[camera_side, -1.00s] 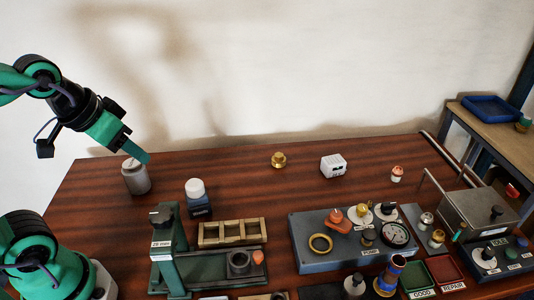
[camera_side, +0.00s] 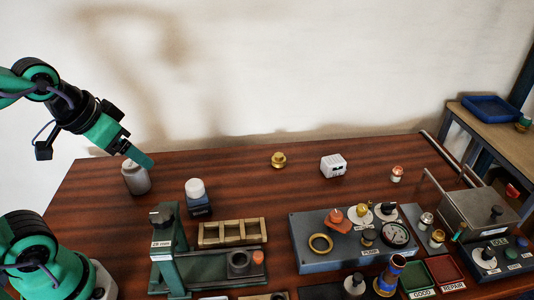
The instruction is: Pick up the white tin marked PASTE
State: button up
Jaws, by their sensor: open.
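A pale grey-white tin (camera_side: 135,178) stands upright at the left of the wooden table; no marking on it can be read from here. My gripper (camera_side: 138,160) points down at the tin's top, with one green finger in front of its upper right edge. The gripper is open, and nothing shows held between the fingers. Whether the fingers touch the tin cannot be told. Part of the tin's lid is hidden behind the gripper.
A dark bottle with a white cap (camera_side: 197,195) stands right of the tin. A green clamp stand (camera_side: 163,240) and a wooden rack (camera_side: 232,233) are nearer the front. A brass fitting (camera_side: 278,160) and a white box (camera_side: 333,166) stand farther back. The table behind the bottle is clear.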

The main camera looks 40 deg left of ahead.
jog(key=shift+o, duration=0.6)
jog(key=shift+w+a, duration=0.1)
jog(key=n+g, duration=0.3)
jog(key=g, duration=0.2)
send_over(131, 163)
jog(key=f, duration=1.3)
jog(key=shift+w+d, duration=0.1)
jog(key=shift+d, duration=0.2)
jog(key=shift+a+f+g, duration=0.25)
jog(key=shift+f+g, duration=0.05)
jog(key=shift+f, duration=0.1)
jog(key=shift+f, duration=1.2)
